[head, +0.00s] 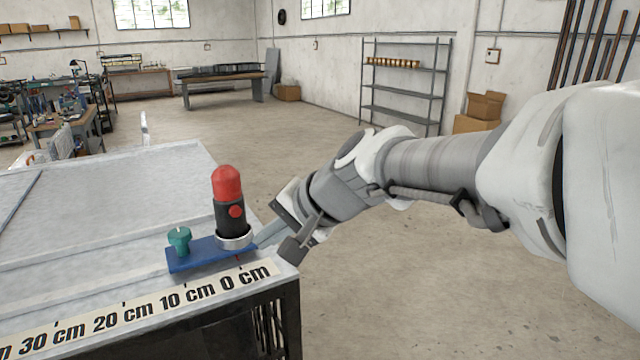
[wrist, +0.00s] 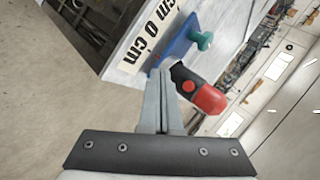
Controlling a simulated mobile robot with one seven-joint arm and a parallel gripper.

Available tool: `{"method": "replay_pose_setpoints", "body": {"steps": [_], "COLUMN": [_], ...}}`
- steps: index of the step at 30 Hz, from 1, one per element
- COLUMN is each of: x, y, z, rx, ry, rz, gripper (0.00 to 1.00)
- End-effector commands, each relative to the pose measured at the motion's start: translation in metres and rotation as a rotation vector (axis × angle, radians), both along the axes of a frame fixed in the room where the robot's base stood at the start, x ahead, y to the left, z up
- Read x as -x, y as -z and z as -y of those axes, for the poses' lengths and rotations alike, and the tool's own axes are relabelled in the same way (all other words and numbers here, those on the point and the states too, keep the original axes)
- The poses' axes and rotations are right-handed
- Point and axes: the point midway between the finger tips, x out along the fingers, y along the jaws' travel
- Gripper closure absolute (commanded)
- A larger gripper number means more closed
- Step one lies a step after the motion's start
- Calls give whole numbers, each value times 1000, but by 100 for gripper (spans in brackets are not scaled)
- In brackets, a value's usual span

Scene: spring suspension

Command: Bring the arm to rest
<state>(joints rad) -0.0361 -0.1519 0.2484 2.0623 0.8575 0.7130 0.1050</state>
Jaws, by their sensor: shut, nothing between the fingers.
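My arm reaches in from the right in the head view. My gripper (head: 262,238) is at the right edge of the table, its fingertips close to the base of a red-topped black device. In the wrist view my gripper (wrist: 163,85) shows its two fingers together with nothing between them. The red-topped black device (head: 229,200) stands upright on a blue plate (head: 196,257) with a teal knob (head: 179,239). The device (wrist: 203,95) and the teal knob (wrist: 202,40) also show in the wrist view. Whether the fingertips touch the device or plate I cannot tell.
The pale table (head: 110,215) has a printed centimetre scale (head: 140,312) along its front edge. Open floor (head: 400,285) lies right of the table. A metal shelf (head: 405,85), a workbench (head: 222,86) and cardboard boxes (head: 487,105) stand farther back.

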Motion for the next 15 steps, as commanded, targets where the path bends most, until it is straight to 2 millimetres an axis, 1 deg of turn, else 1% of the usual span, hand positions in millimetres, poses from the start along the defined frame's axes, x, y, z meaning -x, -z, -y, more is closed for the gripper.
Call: {"method": "replay_pose_setpoints", "body": {"steps": [2, 5, 6, 8, 9, 12, 15], "x": [14, 40, 52, 70, 82, 111, 135], "y": [3, 12, 16, 23, 28, 40, 51], "z": [22, 60, 78, 105, 122, 163, 195], "rx": [75, 213, 275, 366, 425, 562, 671], "ry": [-12, -36, -47, -60, -69, -87, -101], "rz": [29, 72, 85, 103, 111, 123, 124], "gripper": [100, 100, 100, 100, 100, 100, 100]}}
